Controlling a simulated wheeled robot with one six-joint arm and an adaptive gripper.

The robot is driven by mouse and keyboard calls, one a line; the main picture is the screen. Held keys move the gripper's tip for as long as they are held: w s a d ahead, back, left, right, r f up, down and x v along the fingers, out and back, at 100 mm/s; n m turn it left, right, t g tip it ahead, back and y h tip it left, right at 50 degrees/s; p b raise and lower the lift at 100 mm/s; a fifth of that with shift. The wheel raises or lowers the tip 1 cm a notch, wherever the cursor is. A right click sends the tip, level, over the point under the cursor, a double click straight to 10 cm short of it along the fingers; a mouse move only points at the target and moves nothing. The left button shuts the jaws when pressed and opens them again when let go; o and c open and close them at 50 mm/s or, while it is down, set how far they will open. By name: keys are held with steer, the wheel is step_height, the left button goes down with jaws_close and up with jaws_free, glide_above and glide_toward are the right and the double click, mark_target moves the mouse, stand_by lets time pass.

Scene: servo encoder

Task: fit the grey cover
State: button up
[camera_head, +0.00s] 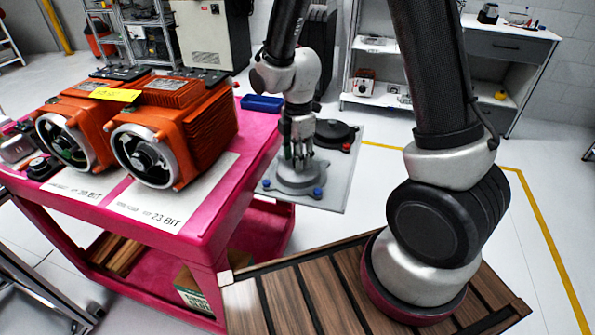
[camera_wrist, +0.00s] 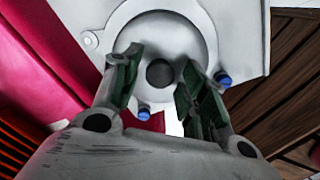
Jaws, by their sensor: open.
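The round grey cover (camera_head: 292,180) lies on a light grey plate (camera_head: 330,200) at the right end of the pink cart. In the wrist view the cover (camera_wrist: 125,40) is a pale disc with a dark round centre (camera_wrist: 160,73). Blue knobs (camera_head: 318,193) sit by its edge. My gripper (camera_head: 299,163) points down over the cover. Its fingers (camera_wrist: 158,66) are open, one on each side of the dark centre. I cannot tell whether they touch it. Two orange motors (camera_head: 178,135) stand on the cart with open round front ends.
A black round part (camera_head: 335,132) with red knobs is behind the cover. A blue tray (camera_head: 262,103) lies at the cart's back edge. Labels reading 20 BIT and 23 BIT lie before the motors. A yellow tag (camera_head: 115,95) is on top. Shelves and a desk stand behind.

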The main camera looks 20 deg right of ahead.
jaws_close()
steer(key=shift+r, duration=3.6)
